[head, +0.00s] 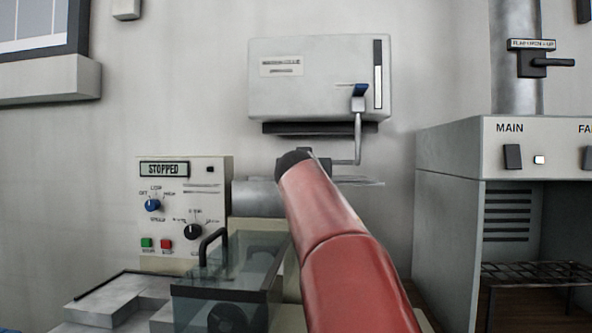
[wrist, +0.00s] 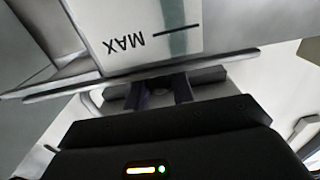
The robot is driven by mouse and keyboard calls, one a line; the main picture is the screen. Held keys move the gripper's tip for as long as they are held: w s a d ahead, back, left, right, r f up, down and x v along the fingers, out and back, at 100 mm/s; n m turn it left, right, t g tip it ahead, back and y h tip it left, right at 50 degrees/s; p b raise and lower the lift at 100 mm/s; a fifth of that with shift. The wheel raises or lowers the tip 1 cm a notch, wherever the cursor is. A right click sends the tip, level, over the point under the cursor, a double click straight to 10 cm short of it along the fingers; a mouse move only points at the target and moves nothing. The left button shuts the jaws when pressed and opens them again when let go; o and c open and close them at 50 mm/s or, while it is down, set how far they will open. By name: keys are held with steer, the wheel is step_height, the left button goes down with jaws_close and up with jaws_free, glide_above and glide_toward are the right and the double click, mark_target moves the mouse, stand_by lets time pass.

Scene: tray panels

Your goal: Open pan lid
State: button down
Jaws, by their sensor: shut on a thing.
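My gripper shows at the end of my red arm in the head view (head: 316,160), mostly hidden behind the arm's dark tip. In the wrist view its two dark fingers (wrist: 160,92) are shut on a grey bar (wrist: 208,76). The bar lies along a thin grey plate (wrist: 62,87), which looks like the pan lid. The plate's thin edge also shows right of my gripper in the head view (head: 358,182). I cannot tell whether the lid is raised. A white container marked MAX (wrist: 140,35) is close to the plate in the wrist view.
A clear guard box (head: 222,275) with a black handle stands left of my arm, before a control panel (head: 184,215) reading STOPPED. A wall unit (head: 318,75) with a blue-topped tap (head: 359,95) hangs above my gripper. A grey cabinet marked MAIN (head: 450,215) stands right.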

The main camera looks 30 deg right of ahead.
steer(key=shift+s+d, duration=0.1)
steer(key=shift+d, duration=0.05)
steer(key=c, duration=1.3)
jaws_free()
steer(key=shift+o, duration=0.2)
steer(key=b+v, duration=0.3)
steer(key=v, duration=0.5)
